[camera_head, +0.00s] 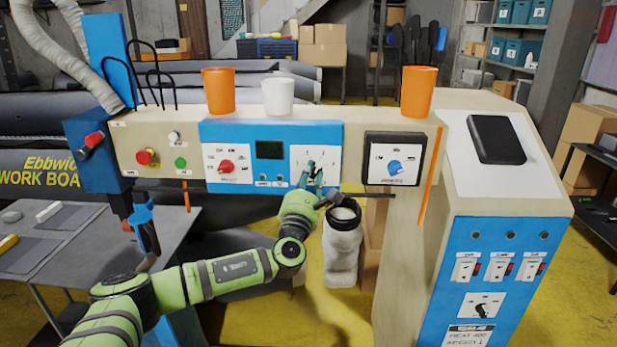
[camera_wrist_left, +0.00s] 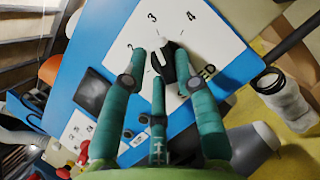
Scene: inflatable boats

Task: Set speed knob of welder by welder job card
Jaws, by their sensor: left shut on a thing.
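The welder (camera_head: 362,114) is a cream machine with a blue front panel. Its white speed dial (camera_head: 328,157) shows the numbers 2, 3 and 4 in the left wrist view (camera_wrist_left: 200,35). The black speed knob (camera_wrist_left: 182,66) sits on that dial. My left gripper (camera_head: 313,172) is at the dial, its green fingers closed around the knob in the left wrist view (camera_wrist_left: 165,75). The fingers hide part of the knob, and I cannot tell its setting surely. A small white card (camera_head: 470,335) low on the right cabinet seems to read "EM-4 HEAT 400 SPEED 1". My right gripper is not in view.
Two orange cups (camera_head: 218,91) (camera_head: 418,91) and a white cup (camera_head: 278,97) stand on the welder's top. A red knob (camera_head: 227,166) and a blue knob (camera_head: 394,167) flank the dial. A grey table (camera_head: 165,235) stands at left.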

